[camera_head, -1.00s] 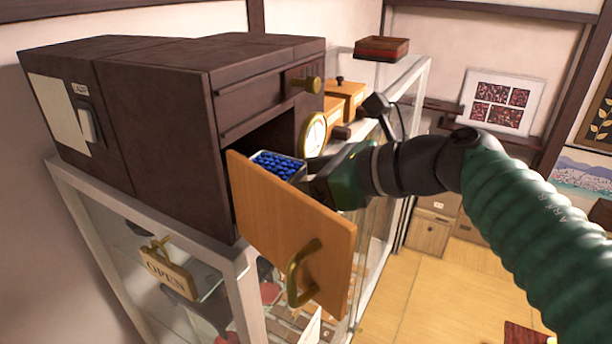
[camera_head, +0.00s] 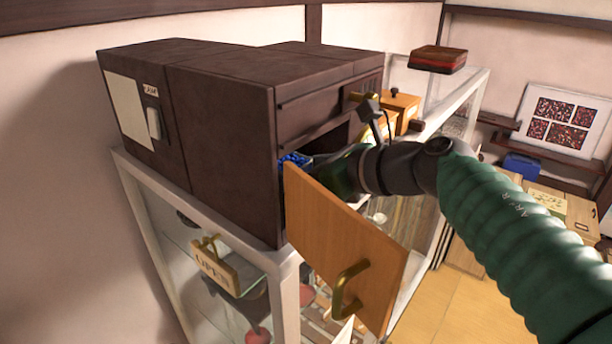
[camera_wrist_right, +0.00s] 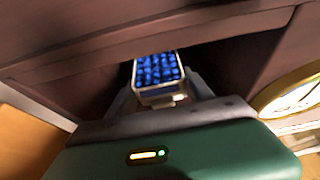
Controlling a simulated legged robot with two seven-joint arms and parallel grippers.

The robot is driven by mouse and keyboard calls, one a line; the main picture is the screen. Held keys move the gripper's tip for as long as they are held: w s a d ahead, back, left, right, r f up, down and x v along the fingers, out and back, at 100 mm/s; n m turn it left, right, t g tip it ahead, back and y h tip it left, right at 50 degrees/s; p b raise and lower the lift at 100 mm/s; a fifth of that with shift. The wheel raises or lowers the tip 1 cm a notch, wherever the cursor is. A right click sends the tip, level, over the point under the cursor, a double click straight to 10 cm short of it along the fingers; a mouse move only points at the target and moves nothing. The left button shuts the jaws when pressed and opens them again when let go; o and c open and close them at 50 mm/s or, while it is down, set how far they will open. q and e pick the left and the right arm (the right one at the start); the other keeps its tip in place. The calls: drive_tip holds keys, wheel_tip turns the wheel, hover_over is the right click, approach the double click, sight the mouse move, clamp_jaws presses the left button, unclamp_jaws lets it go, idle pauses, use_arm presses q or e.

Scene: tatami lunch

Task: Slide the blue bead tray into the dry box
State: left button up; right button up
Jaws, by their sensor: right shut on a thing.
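The dry box (camera_head: 222,150) is a dark brown cabinet on a glass case, with its orange wooden door (camera_head: 335,225) swung open. The tray of blue beads (camera_wrist_right: 158,92) is pale-rimmed and sits between the fingers of my right gripper (camera_wrist_right: 160,97), which is shut on it. In the head view, only a bit of blue beads shows at the opening, above the door's edge. My right gripper (camera_head: 335,172) is behind the door there, and its fingertips are hidden. In the wrist view the tray is at the dark opening under the box's upper front. My left gripper is not in view.
A round brass-rimmed dial (camera_wrist_right: 293,97) stands close on the right of the opening. The door's brass handle (camera_head: 347,290) sticks out in front. Small wooden boxes (camera_head: 400,105) and a red-brown tray (camera_head: 437,59) stand farther along the glass case (camera_head: 130,185).

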drive_tip(key=shift+w+a, duration=0.1)
drive_tip(key=shift+f+b, duration=1.05)
drive_tip(key=shift+b, duration=0.05)
drive_tip(key=o, duration=1.5)
drive_tip(key=shift+c, duration=0.2)
drive_tip(key=shift+o, duration=0.5)
drive_tip(key=shift+w+d+f, duration=0.15)
drive_tip(key=shift+d, duration=0.05)
